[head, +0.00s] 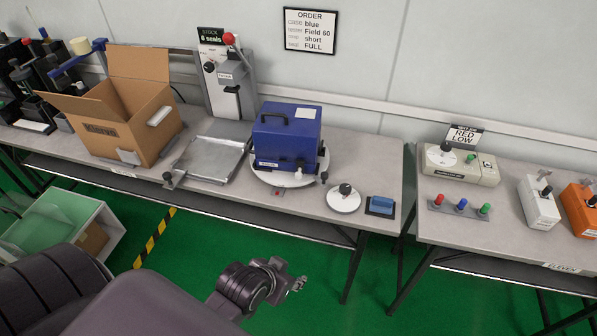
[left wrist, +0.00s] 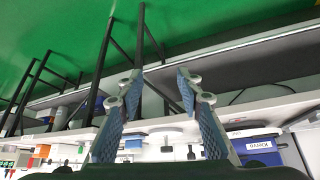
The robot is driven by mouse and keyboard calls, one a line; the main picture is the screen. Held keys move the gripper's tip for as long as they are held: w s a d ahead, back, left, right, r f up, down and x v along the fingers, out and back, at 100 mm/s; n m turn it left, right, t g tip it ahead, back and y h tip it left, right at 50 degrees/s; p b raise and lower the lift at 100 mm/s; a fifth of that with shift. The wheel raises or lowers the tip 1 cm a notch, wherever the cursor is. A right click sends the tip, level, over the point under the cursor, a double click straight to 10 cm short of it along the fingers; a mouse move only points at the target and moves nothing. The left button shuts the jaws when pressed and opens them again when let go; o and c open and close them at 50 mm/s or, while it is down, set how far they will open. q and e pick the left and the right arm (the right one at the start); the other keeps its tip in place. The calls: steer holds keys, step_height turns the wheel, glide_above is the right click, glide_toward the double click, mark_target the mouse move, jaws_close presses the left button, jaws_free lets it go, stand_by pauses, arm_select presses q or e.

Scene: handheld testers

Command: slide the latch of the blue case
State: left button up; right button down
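The blue case (head: 287,137) stands upright on a round white turntable (head: 262,176) on the left bench. It has a dark handle on top and a white label. Small light and dark parts (head: 299,172) show low on its front; which one is the latch I cannot tell. My left gripper (head: 297,284) is in front of and below the bench edge, over the green floor, well apart from the case. In the left wrist view its two fingers (left wrist: 158,92) are spread with nothing between them. A blue surface with a label (left wrist: 260,147), apparently the case, shows upside down there. My right gripper is not in view.
A cardboard box (head: 128,120), metal tray (head: 213,160) and lever press (head: 228,80) stand left of the case. A round white dial (head: 344,199) and blue pad (head: 381,205) lie to its right. A gap separates the right bench (head: 480,225) with testers.

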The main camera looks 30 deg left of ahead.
arm_select(q)
steer(key=w+a+r+n+t, duration=0.1)
steer(key=w+a+r+t, duration=0.15)
steer(key=w, duration=0.35)
steer(key=w+a+r+n+t, duration=0.1)
steer(key=w+t, duration=0.2)
steer(key=w, duration=0.3)
steer(key=n+t+y, duration=0.4)
steer(key=t+y, duration=0.1)
glide_toward(298, 177)
steer(key=w, duration=0.3)
steer(key=b+x, duration=0.1)
steer(key=x, duration=0.1)
steer(key=b+x, duration=0.1)
steer(key=x, duration=0.1)
steer(key=b+x, duration=0.1)
steer(key=x, duration=0.2)
steer(key=shift+a+f, duration=0.3)
steer(key=shift+a, duration=0.1)
steer(key=shift+w+a+r, duration=0.1)
steer(key=shift+w+r, duration=0.05)
steer(key=shift+w, duration=0.2)
steer(key=shift+c, duration=0.2)
jaws_close()
